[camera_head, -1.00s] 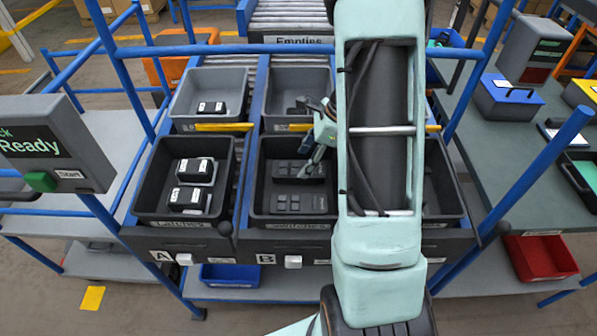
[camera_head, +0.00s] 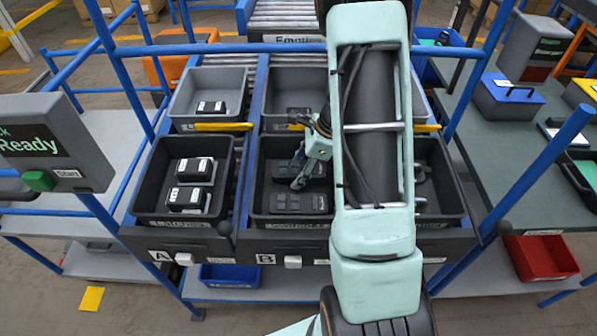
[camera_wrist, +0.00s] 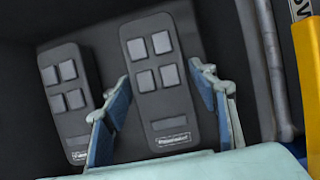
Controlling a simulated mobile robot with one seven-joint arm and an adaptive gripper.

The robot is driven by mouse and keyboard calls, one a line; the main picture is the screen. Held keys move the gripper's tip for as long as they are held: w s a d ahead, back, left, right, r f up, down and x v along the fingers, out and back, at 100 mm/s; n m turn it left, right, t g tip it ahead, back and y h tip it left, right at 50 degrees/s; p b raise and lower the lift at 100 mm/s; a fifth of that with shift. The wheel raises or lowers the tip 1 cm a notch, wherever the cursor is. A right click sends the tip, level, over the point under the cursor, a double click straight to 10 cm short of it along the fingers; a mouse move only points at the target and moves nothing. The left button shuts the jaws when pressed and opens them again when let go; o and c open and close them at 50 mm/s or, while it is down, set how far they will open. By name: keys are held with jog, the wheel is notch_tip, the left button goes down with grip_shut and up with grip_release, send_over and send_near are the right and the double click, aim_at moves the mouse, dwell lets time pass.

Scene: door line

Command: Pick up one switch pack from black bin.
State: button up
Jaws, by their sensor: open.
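The black bin labelled B (camera_head: 262,215) stands in the middle of the front row and holds dark switch packs with square buttons. One switch pack (camera_head: 299,203) lies at the front of the bin. Another lies farther back, partly hidden by my gripper (camera_head: 303,174). In the wrist view, one switch pack (camera_wrist: 157,75) lies between and beyond my open fingers (camera_wrist: 163,98). A second switch pack (camera_wrist: 67,100) lies to its left, partly behind the left finger. My gripper is empty, low over the bin; whether it touches a pack I cannot tell.
Bin A (camera_head: 146,205) to the left holds white-labelled latches. Grey bins (camera_head: 180,120) stand behind, with a yellow strip (camera_head: 224,127) at their front edge. The bin wall (camera_wrist: 262,70) and a yellow edge (camera_wrist: 307,80) are close on the right in the wrist view.

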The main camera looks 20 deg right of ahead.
jog(key=shift+f, duration=0.1)
jog(key=c, duration=1)
jog(key=shift+c, duration=0.2)
